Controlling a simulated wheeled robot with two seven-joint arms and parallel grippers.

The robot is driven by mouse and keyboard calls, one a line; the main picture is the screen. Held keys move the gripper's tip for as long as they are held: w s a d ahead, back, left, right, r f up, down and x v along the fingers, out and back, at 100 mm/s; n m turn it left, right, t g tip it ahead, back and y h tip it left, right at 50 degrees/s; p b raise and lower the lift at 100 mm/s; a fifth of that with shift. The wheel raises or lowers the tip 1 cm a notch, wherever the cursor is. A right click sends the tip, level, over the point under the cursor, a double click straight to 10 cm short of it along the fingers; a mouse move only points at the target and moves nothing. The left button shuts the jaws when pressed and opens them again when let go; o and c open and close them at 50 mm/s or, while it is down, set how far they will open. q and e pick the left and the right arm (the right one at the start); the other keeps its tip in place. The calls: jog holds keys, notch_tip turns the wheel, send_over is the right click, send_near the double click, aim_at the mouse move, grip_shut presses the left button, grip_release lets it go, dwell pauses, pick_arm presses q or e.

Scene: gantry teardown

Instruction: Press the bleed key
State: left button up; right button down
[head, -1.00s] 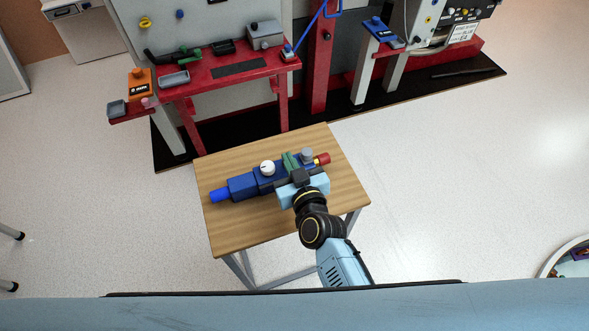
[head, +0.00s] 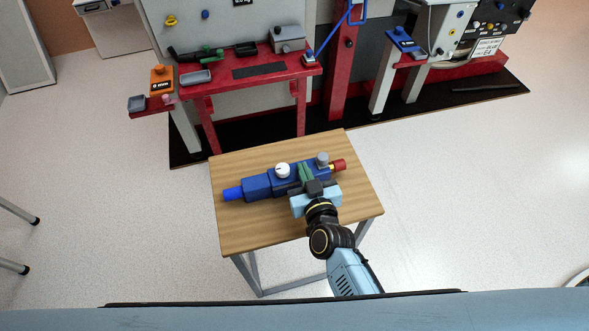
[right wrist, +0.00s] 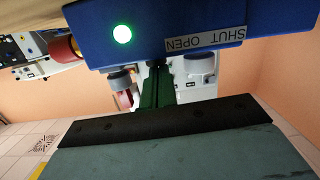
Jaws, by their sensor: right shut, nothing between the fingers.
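A blue hydraulic-looking unit (head: 260,184) lies on a small wooden table (head: 240,232). It has a white round gauge (head: 283,170), a grey knob (head: 322,159) and a red end (head: 338,166). I cannot tell which part is the bleed key. My right gripper (head: 305,170) is shut, with its green fingers together and nothing between them. In the head view the fingers overlap the unit between gauge and knob. In the right wrist view the fingers (right wrist: 158,88) reach the blue block (right wrist: 200,25), which has a lit green lamp (right wrist: 122,34) and an upside-down "SHUT OPEN" label (right wrist: 204,38). Contact is unclear.
A red bench (head: 240,82) with tools and grey trays stands behind the table on a black base (head: 260,130). A red post and blue-topped stand (head: 403,42) are at the back right. The floor right of the table is clear.

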jog(key=shift+s+f, duration=0.25)
jog(key=shift+f, duration=0.2)
jog(key=shift+d+f, duration=0.1)
jog(key=shift+f, duration=0.05)
jog(key=shift+r+p, duration=0.25)
jog(key=shift+p, duration=0.05)
pick_arm(q)
notch_tip(320, 180, up, 6)
jog(key=d+p, duration=0.2)
jog(key=p, duration=0.3)
pick_arm(e)
jog(key=s+d+r, duration=0.2)
jog(key=s+r, duration=0.4)
jog(key=s, duration=0.3)
jog(key=shift+s, duration=0.3)
pick_arm(q)
jog(key=shift+s, duration=0.1)
pick_arm(e)
jog(key=shift+r, duration=0.1)
